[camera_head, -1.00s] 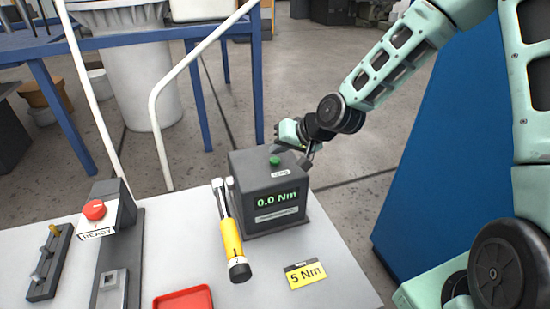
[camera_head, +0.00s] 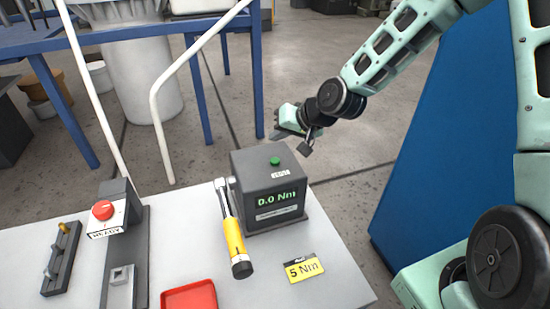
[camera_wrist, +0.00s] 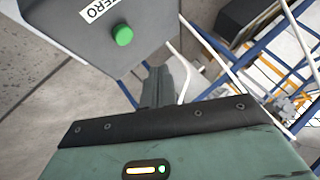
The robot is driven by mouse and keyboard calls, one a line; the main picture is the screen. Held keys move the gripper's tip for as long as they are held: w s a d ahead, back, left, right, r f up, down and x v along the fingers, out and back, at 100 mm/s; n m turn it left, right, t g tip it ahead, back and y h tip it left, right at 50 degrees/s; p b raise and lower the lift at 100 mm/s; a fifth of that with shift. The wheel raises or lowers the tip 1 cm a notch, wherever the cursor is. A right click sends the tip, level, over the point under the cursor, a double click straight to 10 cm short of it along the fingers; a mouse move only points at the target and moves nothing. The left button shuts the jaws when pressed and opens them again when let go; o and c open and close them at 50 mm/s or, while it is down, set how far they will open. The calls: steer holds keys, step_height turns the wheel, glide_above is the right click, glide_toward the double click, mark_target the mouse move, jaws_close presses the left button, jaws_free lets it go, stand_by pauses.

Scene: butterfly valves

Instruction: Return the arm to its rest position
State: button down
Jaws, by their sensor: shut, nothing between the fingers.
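My gripper (camera_head: 279,134) is beyond and a little above the grey torque tester (camera_head: 268,190), apart from it, with my arm reaching in from the upper right. In the wrist view my gripper's fingers (camera_wrist: 157,88) are together with nothing between them. The tester's top with its green button (camera_wrist: 122,36) and a label reading ZERO fills the upper left of that view. The tester's display reads 0.0 Nm. A yellow-handled torque wrench (camera_head: 233,236) lies at the tester's left side.
A 5 Nm card (camera_head: 304,268) and a red tray (camera_head: 189,297) lie on the white table (camera_head: 340,278). A READY box with a red button (camera_head: 103,210) stands at left. White rails (camera_head: 160,135) rise behind the table. A blue panel (camera_head: 450,130) stands at right, near my arm.

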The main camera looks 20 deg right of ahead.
stand_by(0.6)
steer(key=s+a+n+b, duration=0.1)
steer(key=s, duration=0.1)
steer(key=s+a+f+n+g+b, duration=0.1)
steer(key=s+a, duration=0.1)
steer(key=s+a+f+g+b, duration=0.1)
steer(key=s+a, duration=0.1)
steer(key=shift+s+f+n, duration=0.2)
steer(key=shift+s+n, duration=0.15)
steer(key=shift+n, duration=0.05)
steer(key=s+a+n+g+h+b, duration=0.2)
steer(key=s+n+g+h+b, duration=0.2)
steer(key=s, duration=2.2)
steer(key=n+g+b, duration=0.1)
steer(key=n+b, duration=0.1)
steer(key=b, duration=0.1)
steer(key=shift+f+n+h+b, duration=0.3)
steer(key=shift+n+h+b, duration=0.1)
